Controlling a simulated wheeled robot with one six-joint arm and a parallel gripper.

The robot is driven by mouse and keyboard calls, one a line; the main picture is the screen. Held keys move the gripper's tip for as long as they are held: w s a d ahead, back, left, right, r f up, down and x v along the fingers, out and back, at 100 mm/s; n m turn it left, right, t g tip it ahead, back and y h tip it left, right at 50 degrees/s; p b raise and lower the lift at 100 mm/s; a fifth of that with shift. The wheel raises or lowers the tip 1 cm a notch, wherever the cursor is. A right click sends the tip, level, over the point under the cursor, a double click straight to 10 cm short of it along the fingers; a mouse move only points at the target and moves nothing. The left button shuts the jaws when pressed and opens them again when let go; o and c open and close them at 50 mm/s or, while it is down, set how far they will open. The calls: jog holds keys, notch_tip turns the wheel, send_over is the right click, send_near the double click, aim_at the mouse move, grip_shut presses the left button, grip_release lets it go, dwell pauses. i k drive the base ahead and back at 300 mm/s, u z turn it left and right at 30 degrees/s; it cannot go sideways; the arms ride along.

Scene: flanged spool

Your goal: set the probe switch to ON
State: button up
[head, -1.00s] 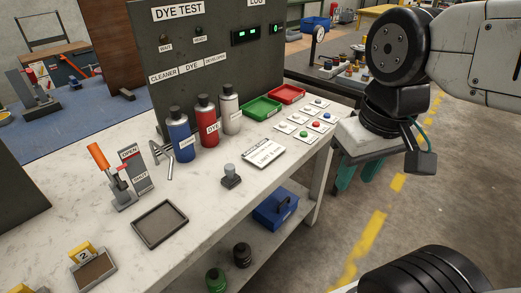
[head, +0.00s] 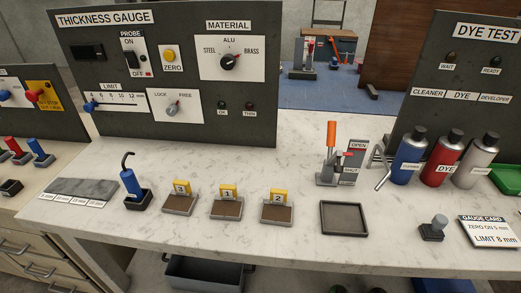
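The probe switch (head: 137,54) is a small dark switch on a white plate marked PROBE, ON and OFF. It sits at the upper left of the thickness gauge panel (head: 190,124), an upright dark board at the back of the bench. The switch is too small to tell clearly which way it is set. The gauge display (head: 86,52) left of it looks dark. A blue-handled probe (head: 130,183) stands in a black holder on the bench below the panel. My gripper is not in view.
On the panel are a yellow ZERO button (head: 169,55), the MATERIAL knob (head: 229,62), the LIMIT slider (head: 90,106) and the LOCK/FREE knob (head: 171,108). Several yellow-tagged blocks, an empty tray (head: 343,218) and an orange-handled clamp (head: 331,150) stand on the bench (head: 240,165).

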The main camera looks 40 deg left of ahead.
aim_at(129, 54)
jog(key=u, duration=0.5)
jog(key=k, duration=0.6)
jog(key=u, duration=1.05)
jog(key=i, duration=0.6)
jog(key=u, duration=0.7)
jog(key=i, duration=0.45)
jog(key=u, duration=0.25)
